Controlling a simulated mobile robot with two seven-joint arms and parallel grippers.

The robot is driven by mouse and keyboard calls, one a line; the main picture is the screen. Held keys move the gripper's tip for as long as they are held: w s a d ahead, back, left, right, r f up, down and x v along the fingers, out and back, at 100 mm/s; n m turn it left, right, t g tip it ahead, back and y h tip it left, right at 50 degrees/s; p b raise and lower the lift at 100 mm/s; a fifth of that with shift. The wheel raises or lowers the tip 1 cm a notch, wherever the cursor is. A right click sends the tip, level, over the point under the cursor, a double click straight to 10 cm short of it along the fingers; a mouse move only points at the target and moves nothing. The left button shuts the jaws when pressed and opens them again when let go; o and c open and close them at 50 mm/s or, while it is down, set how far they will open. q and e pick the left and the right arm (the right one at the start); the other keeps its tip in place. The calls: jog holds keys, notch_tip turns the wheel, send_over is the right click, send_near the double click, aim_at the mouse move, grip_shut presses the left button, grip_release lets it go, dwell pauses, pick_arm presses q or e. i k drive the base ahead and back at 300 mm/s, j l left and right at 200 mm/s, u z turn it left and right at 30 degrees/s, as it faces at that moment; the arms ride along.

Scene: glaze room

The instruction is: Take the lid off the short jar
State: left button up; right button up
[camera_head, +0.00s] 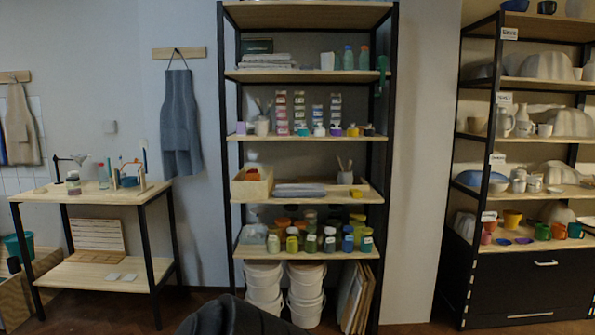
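Several small jars stand on a low shelf board (305,252) of the middle rack. Among them are a green-lidded jar (292,240), a jar with a pale label (329,240) and a blue jar (347,240). A small jar (73,184) also stands on the wooden table at the left. I cannot tell which of these is the short jar, and their lids are too small to make out well. Neither of my grippers is in view.
The wooden table (95,197) at the left holds a lamp (65,160) and bottles. White buckets (305,295) stand under the middle rack. A right-hand rack (540,190) holds pottery.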

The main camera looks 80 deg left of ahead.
aim_at(73, 188)
jog(key=u, duration=4)
jog(key=i, duration=3.8)
